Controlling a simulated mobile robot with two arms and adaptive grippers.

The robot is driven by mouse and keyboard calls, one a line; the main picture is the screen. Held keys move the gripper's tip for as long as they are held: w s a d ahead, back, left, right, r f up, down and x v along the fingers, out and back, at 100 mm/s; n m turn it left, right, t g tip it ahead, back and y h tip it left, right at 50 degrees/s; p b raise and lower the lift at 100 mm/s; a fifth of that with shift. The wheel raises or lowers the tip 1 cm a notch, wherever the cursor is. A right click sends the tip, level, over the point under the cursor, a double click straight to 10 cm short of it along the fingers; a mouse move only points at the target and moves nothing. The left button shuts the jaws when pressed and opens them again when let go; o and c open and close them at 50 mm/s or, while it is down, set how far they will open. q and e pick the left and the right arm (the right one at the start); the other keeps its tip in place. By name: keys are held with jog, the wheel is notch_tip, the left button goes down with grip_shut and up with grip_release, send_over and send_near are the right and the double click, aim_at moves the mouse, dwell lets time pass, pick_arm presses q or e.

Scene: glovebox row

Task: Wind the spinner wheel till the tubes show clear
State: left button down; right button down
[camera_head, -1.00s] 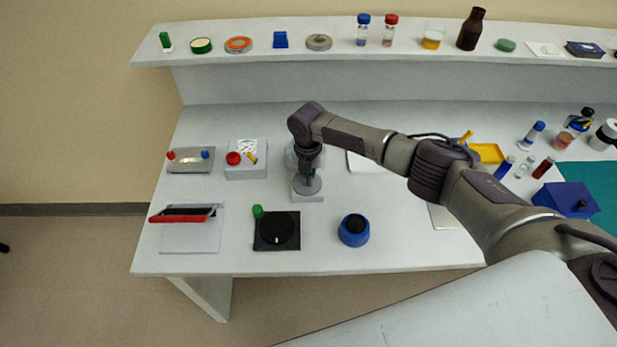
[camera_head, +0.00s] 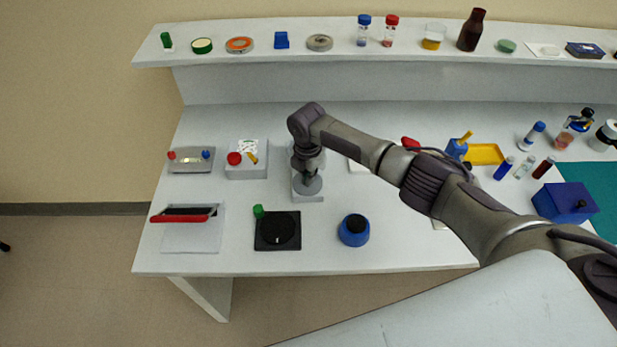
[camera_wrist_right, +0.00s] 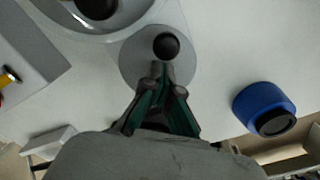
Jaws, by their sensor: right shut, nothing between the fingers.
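The spinner wheel (camera_head: 311,187) is a grey disc on a pale base in the middle of the bench. In the right wrist view the wheel (camera_wrist_right: 135,58) carries a black knob (camera_wrist_right: 166,46). My right gripper (camera_head: 308,176) is over the wheel and hides part of it. In the right wrist view the gripper (camera_wrist_right: 161,72) is shut and empty, its tips just beside the knob; I cannot tell whether they touch. A round clear-walled bowl (camera_wrist_right: 62,14) with a dark hub adjoins the wheel. The tubes' contents cannot be made out. My left gripper is out of view.
A black plate with a dial (camera_head: 278,232) and a blue round pot (camera_head: 354,231) stand in front of the wheel. A box with a red knob (camera_head: 246,172) is to the left. A shelf (camera_head: 345,57) of bottles runs behind.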

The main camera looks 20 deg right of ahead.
jog(key=shift+s+f, duration=0.15)
jog(key=shift+f, duration=0.2)
jog(key=c, duration=0.7)
grip_release()
jog(key=shift+w+f, duration=0.2)
jog(key=shift+w, duration=0.05)
jog(key=o, duration=0.7)
jog(key=shift+w+d+r, duration=0.1)
jog(key=shift+w, duration=0.05)
jog(key=shift+r, duration=0.15)
notch_tip(320, 180, up, 12)
